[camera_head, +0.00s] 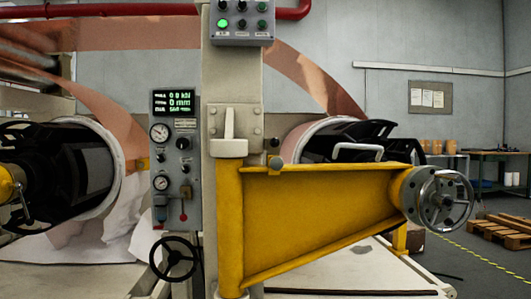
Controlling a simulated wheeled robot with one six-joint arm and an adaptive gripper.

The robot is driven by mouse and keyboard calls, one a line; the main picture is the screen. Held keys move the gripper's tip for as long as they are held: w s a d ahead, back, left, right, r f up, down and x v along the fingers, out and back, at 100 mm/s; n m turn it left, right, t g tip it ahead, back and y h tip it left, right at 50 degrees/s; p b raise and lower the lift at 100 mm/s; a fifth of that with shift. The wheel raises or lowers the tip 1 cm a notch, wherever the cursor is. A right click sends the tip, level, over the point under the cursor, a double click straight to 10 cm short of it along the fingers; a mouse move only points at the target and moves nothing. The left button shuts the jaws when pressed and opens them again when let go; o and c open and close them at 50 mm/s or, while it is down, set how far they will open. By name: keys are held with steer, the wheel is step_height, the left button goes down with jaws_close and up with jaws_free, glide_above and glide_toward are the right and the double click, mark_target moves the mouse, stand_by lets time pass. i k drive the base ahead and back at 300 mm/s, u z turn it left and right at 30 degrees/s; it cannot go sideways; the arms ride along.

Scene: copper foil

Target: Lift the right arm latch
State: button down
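The yellow right arm (322,216) is hinged on the grey post (230,80) and reaches out to the right. A pale upright lever (229,124) stands at the top of its hinge, in front of a bolted plate. This may be the latch, but I cannot tell for sure. A light curved handle (358,147) shows just above the arm, in front of the right roll's dark hub. A metal handwheel (444,200) sits at the arm's free end. My gripper is not in view.
A gauge panel (175,158) and a black handwheel (175,258) are left of the post. A button box (241,20) is above. A copper foil roll (85,180) is at left. Pallets (505,230) lie at right, with open floor (440,262) before them.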

mark_target(271, 150)
steer(key=u, duration=0.5)
steer(key=k, duration=1.25)
steer(key=u, duration=1.1)
steer(key=i, duration=1.65)
steer(key=z, duration=1.2)
steer(key=i, duration=0.4)
steer(key=z, duration=0.35)
